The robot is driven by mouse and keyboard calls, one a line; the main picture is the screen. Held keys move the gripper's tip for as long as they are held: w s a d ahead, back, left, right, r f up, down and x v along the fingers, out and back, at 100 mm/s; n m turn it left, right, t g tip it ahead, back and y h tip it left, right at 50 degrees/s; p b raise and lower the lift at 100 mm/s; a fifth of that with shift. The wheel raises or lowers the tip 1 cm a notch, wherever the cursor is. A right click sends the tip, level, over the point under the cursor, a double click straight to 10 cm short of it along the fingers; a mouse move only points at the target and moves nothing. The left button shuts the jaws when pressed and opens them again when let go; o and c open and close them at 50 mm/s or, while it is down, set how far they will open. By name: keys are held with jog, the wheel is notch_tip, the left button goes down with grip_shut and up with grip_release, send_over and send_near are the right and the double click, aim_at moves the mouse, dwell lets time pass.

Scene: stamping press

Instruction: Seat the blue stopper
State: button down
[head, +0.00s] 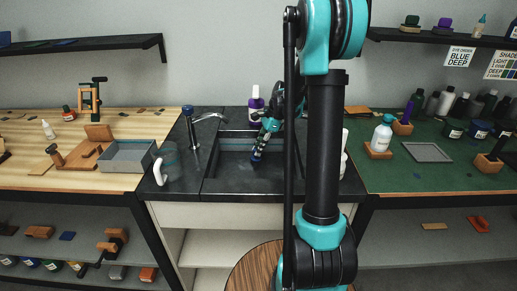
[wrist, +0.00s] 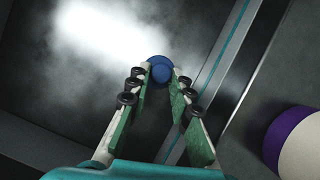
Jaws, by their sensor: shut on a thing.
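In the wrist view my gripper's green-padded fingers (wrist: 158,80) are closed around the blue stopper (wrist: 160,70), whose round blue top shows at the fingertips. In the head view the stopper is small and dark beneath the fingers, close to the sink's front area; I cannot tell whether it touches the surface. No drain opening can be made out in either view.
A tap (head: 207,116) and a blue-topped post (head: 188,125) stand left of the sink, with a clear mug (head: 168,165) in front. A purple bottle (head: 256,103) stands behind it. Wooden and green benches flank the sink.

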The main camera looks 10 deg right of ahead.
jog(key=shift+s+f, duration=0.1)
jog(key=shift+f, duration=0.3)
dwell(0.4)
jog(key=shift+r, duration=0.35)
dwell(0.6)
jog(key=shift+a+f, duration=0.1)
jog(key=shift+f, duration=0.25)
dwell(1.1)
jog(key=shift+r, duration=0.35)
dwell(0.4)
dwell(0.5)
